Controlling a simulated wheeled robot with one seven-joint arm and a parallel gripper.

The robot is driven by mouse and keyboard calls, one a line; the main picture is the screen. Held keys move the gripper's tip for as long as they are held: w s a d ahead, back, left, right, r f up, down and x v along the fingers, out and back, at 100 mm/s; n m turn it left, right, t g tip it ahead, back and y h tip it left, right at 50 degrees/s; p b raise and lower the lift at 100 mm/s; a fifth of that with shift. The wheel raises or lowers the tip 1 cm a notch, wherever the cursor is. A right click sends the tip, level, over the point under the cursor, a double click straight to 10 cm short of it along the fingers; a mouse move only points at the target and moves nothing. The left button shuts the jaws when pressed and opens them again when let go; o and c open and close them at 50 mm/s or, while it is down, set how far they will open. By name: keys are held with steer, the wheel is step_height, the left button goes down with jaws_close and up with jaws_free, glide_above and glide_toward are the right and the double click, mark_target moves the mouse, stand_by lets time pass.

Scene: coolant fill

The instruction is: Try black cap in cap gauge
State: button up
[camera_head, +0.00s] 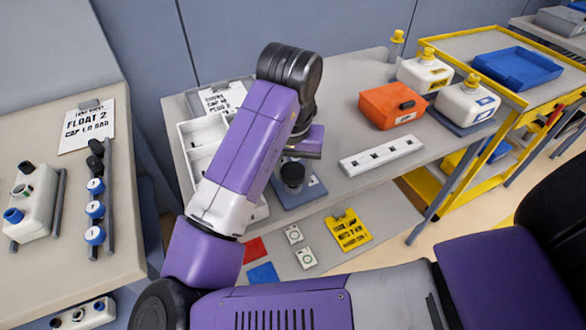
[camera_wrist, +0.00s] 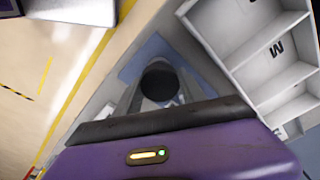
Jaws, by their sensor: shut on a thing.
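A round black cap (camera_head: 292,174) is at my gripper in the head view, over a blue plate (camera_head: 312,193) on the middle table. In the wrist view the black cap (camera_wrist: 158,82) shows as a dark disc between the grey fingers. My gripper (camera_wrist: 157,98) is shut on it. What I take for the cap gauge is this blue plate and whatever stands on it below the cap; cap and arm hide most of it. I cannot tell whether the cap touches the gauge or hangs just above it.
A white divided tray (camera_head: 196,150) stands close left of the gripper. A white slotted bar (camera_head: 381,155) and an orange canister (camera_head: 392,105) are to the right, with white jugs (camera_head: 467,103) beyond. The left table holds a rack of caps (camera_head: 95,210) and a sign (camera_head: 88,126).

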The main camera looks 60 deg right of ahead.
mark_target(292, 173)
steer(key=shift+f+b, duration=0.35)
steer(key=shift+f, duration=0.15)
steer(key=o, duration=1.4)
steer(key=shift+s+a+r+p, duration=0.15)
steer(key=shift+r+p, duration=0.1)
steer(key=shift+r, duration=1.05)
steer(key=shift+w+a+r+p, duration=0.1)
steer(key=shift+r+p, duration=0.2)
steer(key=shift+r, duration=1)
steer(key=shift+s+a+r+p, duration=0.15)
steer(key=shift+r+p, duration=0.1)
steer(key=shift+r, duration=1.05)
